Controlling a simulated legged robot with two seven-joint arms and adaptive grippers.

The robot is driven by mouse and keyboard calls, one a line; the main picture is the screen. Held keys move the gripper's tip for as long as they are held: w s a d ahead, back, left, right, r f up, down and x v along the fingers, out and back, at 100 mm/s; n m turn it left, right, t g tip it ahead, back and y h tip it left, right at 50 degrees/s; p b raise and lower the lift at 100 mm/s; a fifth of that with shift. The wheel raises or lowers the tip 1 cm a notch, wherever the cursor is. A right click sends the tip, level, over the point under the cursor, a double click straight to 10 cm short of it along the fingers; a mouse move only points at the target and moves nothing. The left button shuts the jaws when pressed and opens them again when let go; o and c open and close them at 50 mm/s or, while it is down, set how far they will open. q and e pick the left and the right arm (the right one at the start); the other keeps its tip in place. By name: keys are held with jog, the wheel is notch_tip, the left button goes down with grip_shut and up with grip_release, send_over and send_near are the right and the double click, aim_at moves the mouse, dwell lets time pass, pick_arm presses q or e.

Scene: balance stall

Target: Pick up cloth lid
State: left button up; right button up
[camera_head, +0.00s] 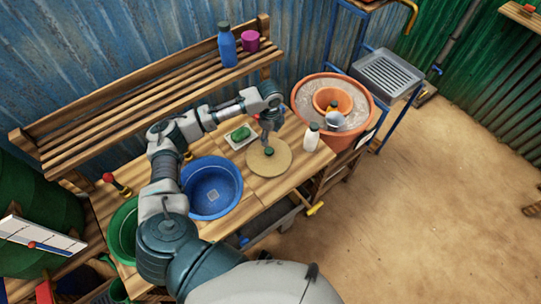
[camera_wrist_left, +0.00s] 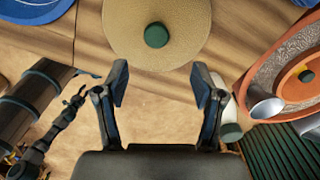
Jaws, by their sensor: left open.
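The cloth lid is a round, beige woven disc (camera_head: 281,165) with a dark green knob (camera_head: 269,151), lying flat on the wooden bench. In the left wrist view the lid (camera_wrist_left: 185,52) fills the top middle, with its knob (camera_wrist_left: 156,35) near the centre. My left gripper (camera_head: 268,138) is over the lid near the knob in the head view. In the left wrist view its jaws (camera_wrist_left: 159,84) are apart with nothing between them, and the knob lies beyond the fingertips. A dark jointed part at the wrist view's lower left looks like my right gripper (camera_wrist_left: 76,100); its jaw state is unclear.
A white bottle (camera_head: 311,138) stands close right of the lid. The orange pottery wheel basin (camera_head: 300,96) is beyond it. A dish with a green sponge (camera_head: 240,133) lies behind the lid, and a blue basin (camera_head: 233,185) is left. Open floor lies right.

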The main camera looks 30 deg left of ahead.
aim_at(269, 150)
pick_arm(q)
jog(key=f, duration=0.3)
jog(key=a+f, duration=0.1)
jog(key=f, duration=0.1)
jog(key=shift+w+f, duration=0.2)
jog(key=f, duration=0.2)
jog(key=s+d+f, duration=0.1)
jog(key=f, duration=0.1)
jog(key=shift+w+f, duration=0.1)
jog(key=shift+f, duration=0.4)
jog(key=shift+a, duration=0.2)
jog(key=shift+c, duration=0.5)
jog(key=shift+a, duration=0.15)
jog(key=c, duration=1.2)
